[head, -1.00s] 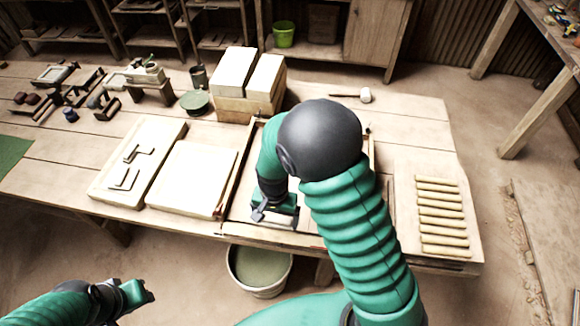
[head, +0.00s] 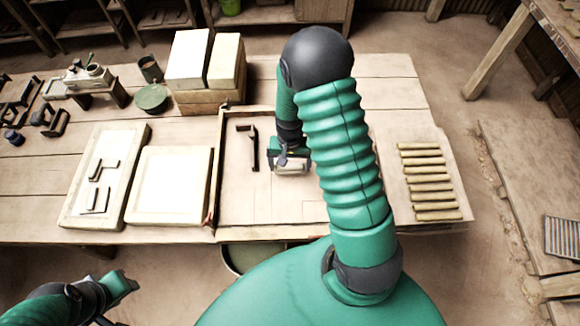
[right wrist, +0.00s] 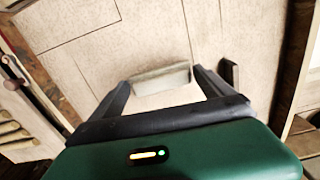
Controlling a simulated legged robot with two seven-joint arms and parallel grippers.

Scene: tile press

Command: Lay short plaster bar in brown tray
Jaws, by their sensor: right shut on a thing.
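The brown tray (head: 217,170) is a shallow wooden-rimmed frame at the middle of the table's front edge, with thin lines on its pale floor. My right gripper (head: 291,163) is over the tray's inside. It is shut on a short pale plaster bar (head: 292,169). The right wrist view shows the bar (right wrist: 160,78) lying crosswise between the fingertips, above or on the tray floor; I cannot tell if it touches. My left gripper (head: 124,284) is at the lower left, off the table, and its jaws are unclear.
Left are a pale slab (head: 168,185) and a board with brackets (head: 78,195). Pale blocks (head: 187,60) stand behind. Several yellowish bars (head: 428,178) lie on a board at right.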

